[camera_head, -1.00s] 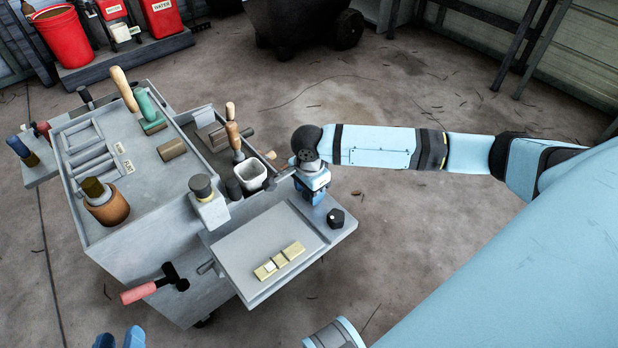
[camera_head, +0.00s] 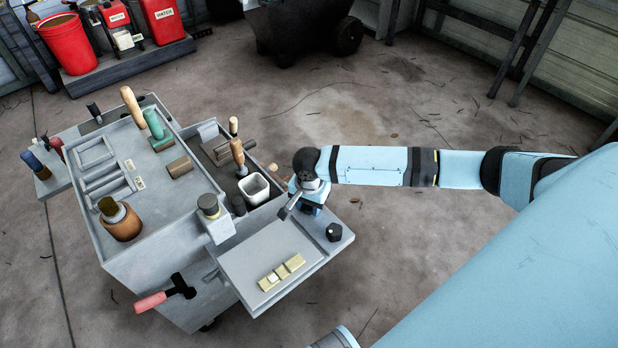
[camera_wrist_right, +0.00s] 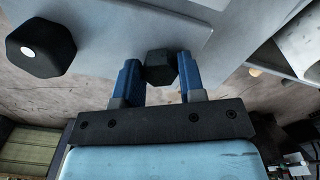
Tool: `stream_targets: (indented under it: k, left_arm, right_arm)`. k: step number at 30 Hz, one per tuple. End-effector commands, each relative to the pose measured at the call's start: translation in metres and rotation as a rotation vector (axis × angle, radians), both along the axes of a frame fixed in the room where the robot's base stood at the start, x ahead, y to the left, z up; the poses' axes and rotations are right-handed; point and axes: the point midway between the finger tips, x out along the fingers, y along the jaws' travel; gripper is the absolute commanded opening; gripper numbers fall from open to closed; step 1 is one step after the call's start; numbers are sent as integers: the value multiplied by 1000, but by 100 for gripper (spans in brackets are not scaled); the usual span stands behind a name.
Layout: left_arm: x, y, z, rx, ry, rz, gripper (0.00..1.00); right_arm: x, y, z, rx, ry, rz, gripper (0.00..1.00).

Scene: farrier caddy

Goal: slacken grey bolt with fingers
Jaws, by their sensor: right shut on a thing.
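My right gripper (camera_head: 310,208) is at the right end of the cart's flat front shelf, at its far edge. In the right wrist view its two blue fingers (camera_wrist_right: 160,75) are shut on a dark grey hex bolt (camera_wrist_right: 160,66), one finger on each side of the head. In the head view the wrist and fingers hide this bolt. A second, black hex knob (camera_head: 334,232) stands on the shelf nearer the front, apart from the gripper. It also shows at the left of the right wrist view (camera_wrist_right: 40,47), with a pale dot. My left gripper is out of view.
A white cup (camera_head: 254,189) and a wooden-handled tool (camera_head: 236,150) stand close left of the gripper. A red-handled hammer (camera_head: 165,294) hangs at the cart's front. Floor to the right is open.

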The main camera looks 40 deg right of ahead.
Motion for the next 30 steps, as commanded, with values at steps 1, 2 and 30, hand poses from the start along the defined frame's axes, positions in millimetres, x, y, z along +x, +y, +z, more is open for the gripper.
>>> stream_targets:
  k: [1,2,30]
  left_arm:
    - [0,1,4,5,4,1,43]
    - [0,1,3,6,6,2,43]
    - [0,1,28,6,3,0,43]
  right_arm:
    - [-1,0,3,0,2,33,4]
    - [-1,0,2,0,1,48,4]
    - [-1,0,-2,1,3,329,4]
